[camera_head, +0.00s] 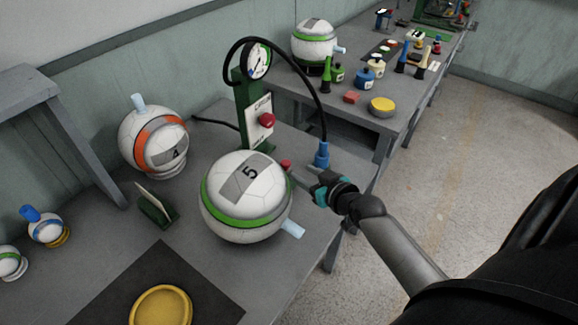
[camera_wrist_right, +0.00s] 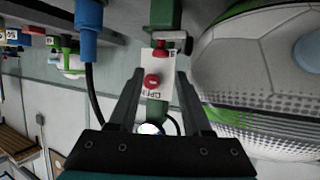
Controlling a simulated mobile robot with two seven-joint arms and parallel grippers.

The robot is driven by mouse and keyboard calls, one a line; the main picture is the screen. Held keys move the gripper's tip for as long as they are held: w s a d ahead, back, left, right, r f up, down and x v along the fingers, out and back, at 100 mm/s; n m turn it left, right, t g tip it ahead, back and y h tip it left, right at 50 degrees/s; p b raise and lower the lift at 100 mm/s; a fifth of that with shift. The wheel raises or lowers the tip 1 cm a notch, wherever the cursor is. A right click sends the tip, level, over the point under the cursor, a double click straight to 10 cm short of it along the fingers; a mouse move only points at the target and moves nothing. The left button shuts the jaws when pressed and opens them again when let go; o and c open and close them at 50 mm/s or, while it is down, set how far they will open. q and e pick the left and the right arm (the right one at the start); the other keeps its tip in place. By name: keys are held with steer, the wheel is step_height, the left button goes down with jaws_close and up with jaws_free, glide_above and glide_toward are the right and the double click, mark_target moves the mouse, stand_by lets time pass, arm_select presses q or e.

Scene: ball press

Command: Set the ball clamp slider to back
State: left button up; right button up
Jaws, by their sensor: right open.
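The large ball marked 5 (camera_head: 242,195) sits on the table by the green press stand (camera_head: 242,92). My right gripper (camera_head: 302,176) is open and empty, right of the ball, close to the small knob. Contact cannot be told.
A blue hose fitting (camera_head: 322,154) with a black hose stands close behind my right gripper. An orange-banded ball (camera_head: 154,139) and a small green holder (camera_head: 153,207) are to the left. Another table stands behind.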

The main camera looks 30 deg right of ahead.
mark_target(287, 163)
steer(key=b+x, duration=0.2)
steer(key=x, duration=0.6)
steer(key=shift+w+f, duration=0.1)
jaws_close()
stand_by(1.4)
